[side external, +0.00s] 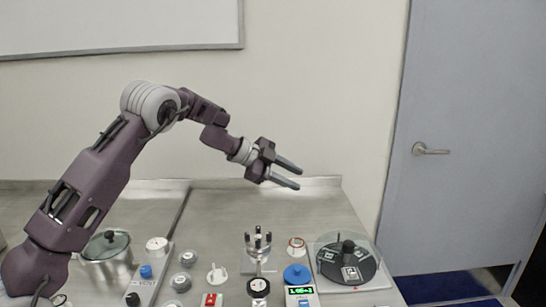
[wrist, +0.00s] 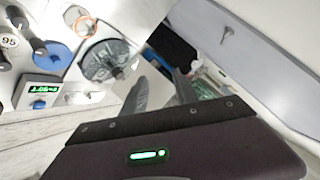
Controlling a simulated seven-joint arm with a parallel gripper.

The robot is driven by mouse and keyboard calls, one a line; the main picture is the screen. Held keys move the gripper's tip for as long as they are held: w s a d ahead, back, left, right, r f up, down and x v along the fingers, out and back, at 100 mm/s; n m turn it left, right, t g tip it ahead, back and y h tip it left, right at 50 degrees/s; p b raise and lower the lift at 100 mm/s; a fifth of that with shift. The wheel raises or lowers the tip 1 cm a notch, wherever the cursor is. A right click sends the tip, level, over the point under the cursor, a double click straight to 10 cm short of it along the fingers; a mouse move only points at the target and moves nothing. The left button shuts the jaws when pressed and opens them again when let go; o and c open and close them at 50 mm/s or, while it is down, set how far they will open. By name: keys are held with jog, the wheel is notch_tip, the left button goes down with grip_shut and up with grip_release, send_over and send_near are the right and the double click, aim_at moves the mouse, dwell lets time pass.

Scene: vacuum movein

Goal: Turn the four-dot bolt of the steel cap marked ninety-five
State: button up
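A steel cap with several upright dark bolts stands near the middle of the bench in the side external view (side external: 258,252). In the wrist view, the label 95 (wrist: 9,41) shows on the cap at the left edge, partly cut off, with dark bolts (wrist: 37,46) around it. I cannot make out dots on any bolt. My gripper (side external: 291,173) is raised well above the bench, up and right of the cap, and touches nothing. In the wrist view its two fingers (wrist: 160,88) are apart with nothing between them.
A blue disc (side external: 297,274) and a green-lit display (side external: 300,291) are just right of the cap. A dark round fixture (side external: 348,264) sits farther right. A lidded pot (side external: 106,247) and several small lidded pieces stand left. Bare bench lies behind the cap.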

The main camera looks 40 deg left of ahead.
jog(key=w+a+r+n+t+y, duration=0.2)
jog(key=a+n+t+y, duration=0.1)
jog(key=a+n+y, duration=0.4)
jog(key=shift+w+a+r+n+t+y, duration=0.3)
jog(key=shift+a+r+n+y, duration=0.1)
jog(key=shift+a+n, duration=0.85)
jog(key=shift+d+n, duration=0.1)
jog(key=shift+n, duration=0.15)
